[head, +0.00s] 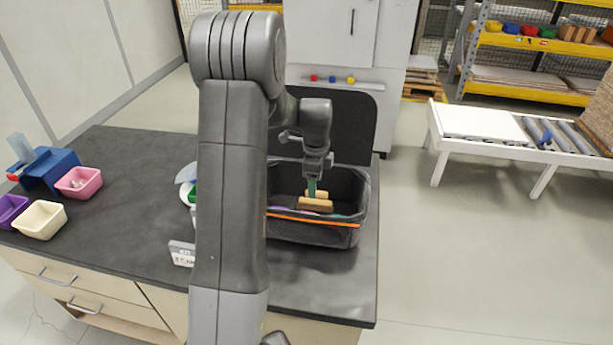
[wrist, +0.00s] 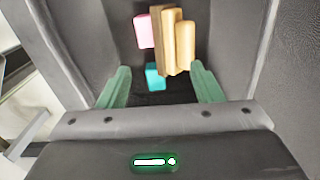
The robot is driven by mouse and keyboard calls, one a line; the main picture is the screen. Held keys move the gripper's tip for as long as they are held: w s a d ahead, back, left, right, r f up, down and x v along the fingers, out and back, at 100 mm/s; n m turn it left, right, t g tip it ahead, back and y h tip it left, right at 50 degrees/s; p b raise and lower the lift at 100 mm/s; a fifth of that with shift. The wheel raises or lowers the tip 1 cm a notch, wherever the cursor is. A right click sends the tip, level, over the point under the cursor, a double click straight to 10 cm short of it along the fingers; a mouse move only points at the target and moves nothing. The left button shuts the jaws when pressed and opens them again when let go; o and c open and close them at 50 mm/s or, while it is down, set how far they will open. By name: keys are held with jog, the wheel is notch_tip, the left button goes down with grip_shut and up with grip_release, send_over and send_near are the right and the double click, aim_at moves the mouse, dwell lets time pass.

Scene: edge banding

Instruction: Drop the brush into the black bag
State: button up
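The black bag (head: 315,233) is an open, dark bin-like bag with an orange stripe, standing on the dark worktop. My gripper (head: 312,190) points down inside its opening. In the wrist view, my gripper's green fingers (wrist: 161,72) are spread apart with nothing held between them. A tan wooden piece that looks like the brush (wrist: 174,42) lies in the bag beyond the fingertips; it also shows in the head view (head: 315,204). Its bristles cannot be made out. A pink item (wrist: 142,31) and a teal item (wrist: 153,77) lie beside it in the bag.
Pink (head: 78,182), cream (head: 40,220) and purple (head: 12,209) bins and a blue holder (head: 49,170) stand at the worktop's left. A small sign (head: 182,253) stands near the front. My arm hides the worktop's middle. A roller conveyor (head: 520,133) stands apart at right.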

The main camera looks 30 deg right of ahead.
notch_tip(320, 180, up, 14)
jog(key=b, duration=0.1)
jog(key=shift+b, duration=0.35)
jog(key=shift+f, duration=0.2)
notch_tip(320, 180, down, 10)
jog(key=p, duration=0.4)
jog(key=shift+r, duration=0.2)
dwell(0.4)
